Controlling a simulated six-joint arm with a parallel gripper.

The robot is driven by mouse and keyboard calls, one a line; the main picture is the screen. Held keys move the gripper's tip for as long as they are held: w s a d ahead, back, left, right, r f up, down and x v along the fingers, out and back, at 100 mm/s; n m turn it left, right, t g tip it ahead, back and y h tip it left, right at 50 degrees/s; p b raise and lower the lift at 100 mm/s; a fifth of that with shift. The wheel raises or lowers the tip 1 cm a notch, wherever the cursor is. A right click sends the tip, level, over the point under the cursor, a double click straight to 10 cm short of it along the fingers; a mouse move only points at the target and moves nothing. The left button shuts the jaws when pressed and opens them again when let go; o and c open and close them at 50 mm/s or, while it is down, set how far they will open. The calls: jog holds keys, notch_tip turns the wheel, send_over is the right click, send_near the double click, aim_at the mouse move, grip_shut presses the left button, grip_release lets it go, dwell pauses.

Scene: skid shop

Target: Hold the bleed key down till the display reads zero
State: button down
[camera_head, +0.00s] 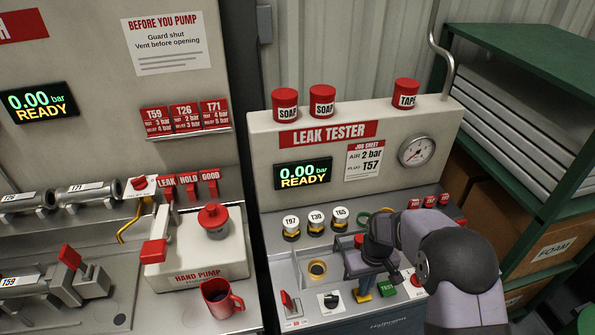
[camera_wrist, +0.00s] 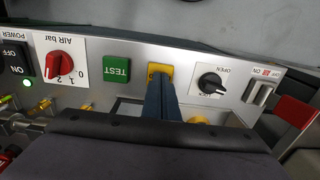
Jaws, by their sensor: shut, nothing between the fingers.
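The leak tester (camera_head: 258,150) has a front panel with a yellow key (camera_head: 362,296), which I take for the bleed key; no label on it can be read. It also shows in the wrist view (camera_wrist: 160,69). My gripper (camera_head: 366,284) is shut and empty, pointing down at this key. In the wrist view my gripper's fingertips (camera_wrist: 160,84) cover the key's lower part. I cannot tell whether they touch or press it. The tester's display (camera_head: 303,173) reads 0.00 bar READY.
Beside the key are a green TEST button (camera_wrist: 116,70), a red AIR knob (camera_wrist: 59,65) and a black OPEN/LOCK knob (camera_wrist: 210,83). Plugs T97 (camera_head: 291,228), T30 and T65 stand behind. A red mug (camera_head: 221,300) and the hand pump (camera_head: 195,245) are at left.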

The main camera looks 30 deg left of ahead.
notch_tip(320, 180, up, 7)
jog(key=p, duration=0.4)
dwell(0.4)
jog(key=shift+f, duration=0.1)
jog(key=s+d+f+m+g+h, duration=0.1)
jog(key=s+d+m+g+h, duration=0.15)
jog(key=s+d, duration=1.15)
jog(key=s+d+r+m+y, duration=0.2)
jog(key=s+d+r+m, duration=0.1)
jog(key=s+d+r, duration=0.4)
jog(key=w+d+r+m+t, duration=0.2)
jog(key=w+d+r+m, duration=0.1)
jog(key=d+r, duration=0.2)
jog(key=shift+r, duration=0.35)
